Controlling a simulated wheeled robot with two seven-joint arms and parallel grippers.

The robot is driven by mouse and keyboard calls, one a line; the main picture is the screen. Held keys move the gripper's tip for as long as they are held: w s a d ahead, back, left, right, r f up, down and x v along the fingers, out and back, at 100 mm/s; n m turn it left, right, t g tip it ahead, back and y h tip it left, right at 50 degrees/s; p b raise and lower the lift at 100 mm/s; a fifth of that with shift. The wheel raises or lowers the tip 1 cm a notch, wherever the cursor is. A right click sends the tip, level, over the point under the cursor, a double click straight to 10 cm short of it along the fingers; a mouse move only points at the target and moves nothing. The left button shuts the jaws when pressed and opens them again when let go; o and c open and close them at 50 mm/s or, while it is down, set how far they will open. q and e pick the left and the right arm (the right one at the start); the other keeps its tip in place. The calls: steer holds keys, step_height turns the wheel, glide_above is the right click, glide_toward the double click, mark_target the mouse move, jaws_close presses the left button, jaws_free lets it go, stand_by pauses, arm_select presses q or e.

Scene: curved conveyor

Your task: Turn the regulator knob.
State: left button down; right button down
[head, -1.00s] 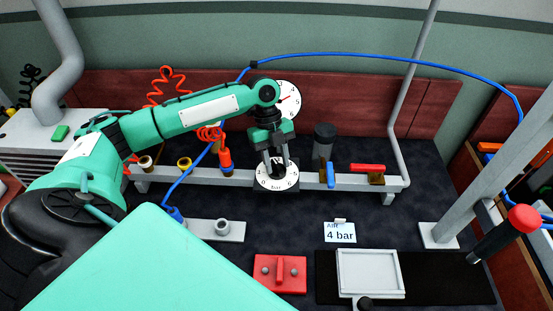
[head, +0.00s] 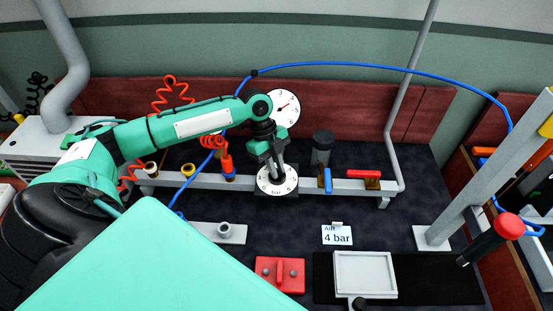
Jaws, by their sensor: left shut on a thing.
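The regulator's white dial (head: 277,188) faces up on the grey manifold rail, with its dark knob at the centre. My left gripper (head: 277,174) reaches down over the dial and is shut on the regulator knob, which is largely hidden by the fingers. A white pressure gauge (head: 283,108) with a red needle stands behind, to the right of my left wrist; the needle points up and right. A card (head: 337,236) reading "Air 4 bar" stands on the dark bench in front. My right gripper does not show.
A blue-handled valve (head: 327,180), a red-handled valve (head: 364,174) and a dark-capped cylinder (head: 322,148) sit right of the dial. An orange coiled hose and blue hose run near my left arm. A red block (head: 280,274) and grey tray (head: 364,274) lie in front.

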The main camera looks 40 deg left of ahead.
arm_select(q)
steer(key=shift+s+r+n+p, duration=0.1)
steer(key=shift+r+n+p, duration=0.25)
steer(key=shift+n+p, duration=0.2)
steer(key=n+t+p, duration=0.1)
steer(key=n+p, duration=0.3)
steer(key=p, duration=0.1)
steer(key=n+t+p, duration=0.2)
steer(key=n+p, duration=0.2)
steer(key=shift+s+t+y+p, duration=0.1)
steer(key=shift+t+y+p, duration=0.2)
steer(key=shift+p, duration=0.1)
steer(key=n+y+p, duration=0.1)
steer(key=n+p, duration=0.2)
steer(key=n+t+y+p, duration=0.1)
steer(key=n+p, duration=0.2)
steer(key=p, duration=0.1)
steer(key=n+p, duration=0.3)
steer(key=shift+d+t+y+p, duration=0.2)
steer(key=shift+t+y+p, duration=0.1)
steer(key=shift+t+y, duration=0.1)
steer(key=shift+f+n+y+p, duration=0.25)
steer(key=shift+n+y+p, duration=0.45)
steer(key=shift+n+p, duration=0.95)
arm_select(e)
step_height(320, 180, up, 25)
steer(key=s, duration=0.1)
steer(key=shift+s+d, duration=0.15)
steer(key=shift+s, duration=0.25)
